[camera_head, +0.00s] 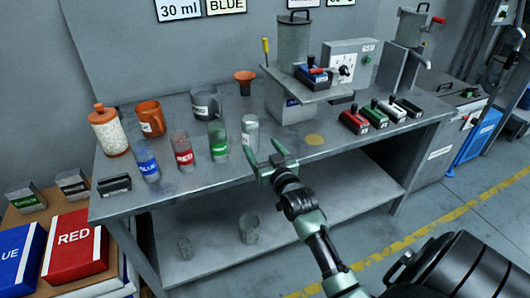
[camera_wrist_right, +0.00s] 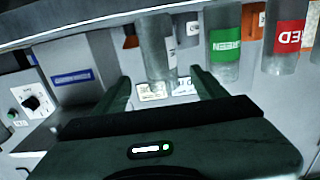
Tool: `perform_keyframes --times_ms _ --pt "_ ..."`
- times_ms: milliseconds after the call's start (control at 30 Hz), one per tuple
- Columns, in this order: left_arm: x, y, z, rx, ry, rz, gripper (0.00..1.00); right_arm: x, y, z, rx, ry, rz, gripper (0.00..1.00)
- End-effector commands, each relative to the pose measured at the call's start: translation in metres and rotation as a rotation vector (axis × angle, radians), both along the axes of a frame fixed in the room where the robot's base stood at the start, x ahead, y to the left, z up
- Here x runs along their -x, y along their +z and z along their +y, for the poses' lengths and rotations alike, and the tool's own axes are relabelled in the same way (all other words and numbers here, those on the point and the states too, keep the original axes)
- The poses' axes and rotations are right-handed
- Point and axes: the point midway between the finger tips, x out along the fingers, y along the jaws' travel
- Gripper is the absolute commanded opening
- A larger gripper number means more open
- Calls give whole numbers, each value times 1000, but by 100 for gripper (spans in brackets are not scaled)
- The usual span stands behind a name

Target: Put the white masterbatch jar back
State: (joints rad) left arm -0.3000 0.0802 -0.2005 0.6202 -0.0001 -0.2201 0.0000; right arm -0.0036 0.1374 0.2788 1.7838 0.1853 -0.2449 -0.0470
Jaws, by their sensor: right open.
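A clear, pale jar (camera_head: 250,133), likely the white masterbatch jar, stands upright on the grey bench near its front edge, right of the green jar. My right gripper (camera_head: 264,155) is open, in front of and slightly right of this jar. In the right wrist view the pale jar (camera_wrist_right: 156,48) shows beyond the open fingers (camera_wrist_right: 163,84). A white label is partly visible at its side. I cannot tell whether a finger touches it. My left gripper is in neither view.
The green jar (camera_head: 218,142), red jar (camera_head: 181,151) and blue jar (camera_head: 146,161) stand to the left on the bench (camera_head: 215,182). A yellow round mark (camera_head: 314,140) lies right of the gripper, with clear bench around it.

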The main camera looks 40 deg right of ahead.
Motion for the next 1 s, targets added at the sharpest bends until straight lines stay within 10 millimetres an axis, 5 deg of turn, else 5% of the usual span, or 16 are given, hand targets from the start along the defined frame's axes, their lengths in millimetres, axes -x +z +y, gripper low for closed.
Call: perform_keyframes --times_ms 233,800,1000 --pt "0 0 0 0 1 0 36 22 0 5 0 0 1 72" --pt "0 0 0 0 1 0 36 23 -1 6 -1 2 3 72" --pt "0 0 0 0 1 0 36 44 -37 44 -4 68 180 72"
